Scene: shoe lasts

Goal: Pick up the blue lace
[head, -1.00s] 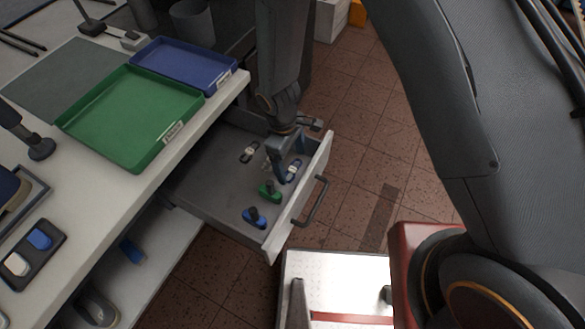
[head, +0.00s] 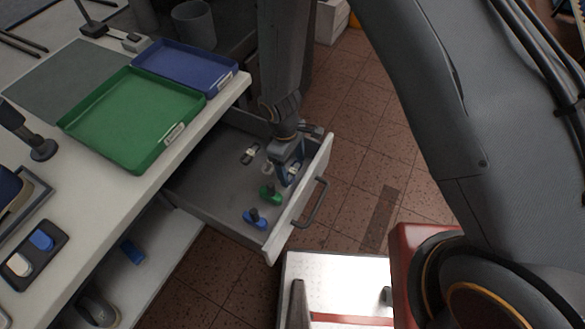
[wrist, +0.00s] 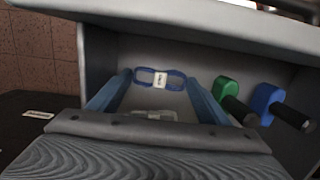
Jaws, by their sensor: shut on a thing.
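The blue lace (wrist: 160,79) is a flat blue loop with a white paper band around its middle. It lies along the inside of the open drawer's front. My gripper (wrist: 157,75) reaches down into the drawer (head: 205,185), with its blue fingers at the two ends of the lace, shut on it. In the head view my gripper (head: 288,178) is close behind the drawer front and mostly hides the lace. I cannot tell whether the lace is clear of the drawer floor.
A green piece (head: 270,194) and a blue piece (head: 255,218), each with a dark knob, stand in the drawer. Another white-banded lace (head: 250,153) lies farther back. Above are a green tray (head: 75,125) and a blue tray (head: 150,45) on the bench.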

